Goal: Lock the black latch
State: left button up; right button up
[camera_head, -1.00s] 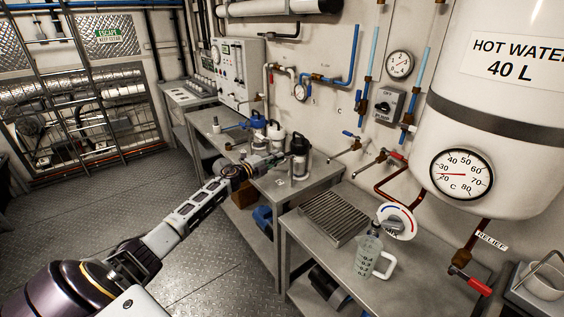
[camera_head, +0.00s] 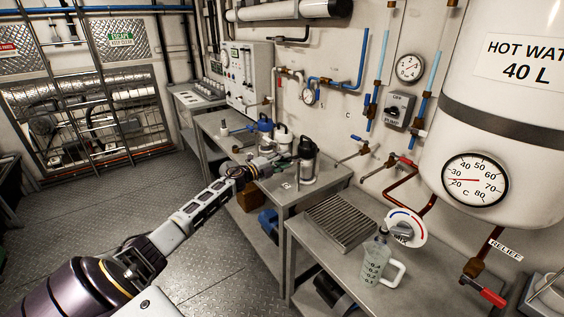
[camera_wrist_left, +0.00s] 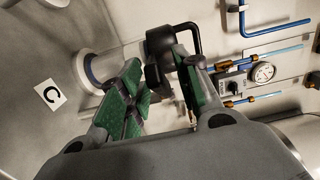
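My left gripper (camera_head: 282,160) reaches in from the left, close beside the canister's upper part. In the left wrist view its green-padded fingers (camera_wrist_left: 160,70) are apart. A black piece (camera_wrist_left: 153,77) of the canister shows at the gap between the fingertips, with a black bent handle (camera_wrist_left: 190,28) beyond. I cannot tell whether the fingers touch it. My right gripper is not in view.
White containers (camera_head: 282,138) and a blue-topped one (camera_head: 264,126) stand behind on the same bench (camera_head: 325,183). A label C (camera_wrist_left: 50,94) lies on the bench top. A clear jug (camera_head: 376,263) stands on the nearer bench. The floor at left is open.

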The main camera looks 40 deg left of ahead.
pick_arm(q)
jog(key=shift+s, duration=0.15)
jog(key=v, duration=1.1)
jog(key=shift+s, duration=0.35)
dwell(0.8)
jog(key=shift+a, duration=0.15)
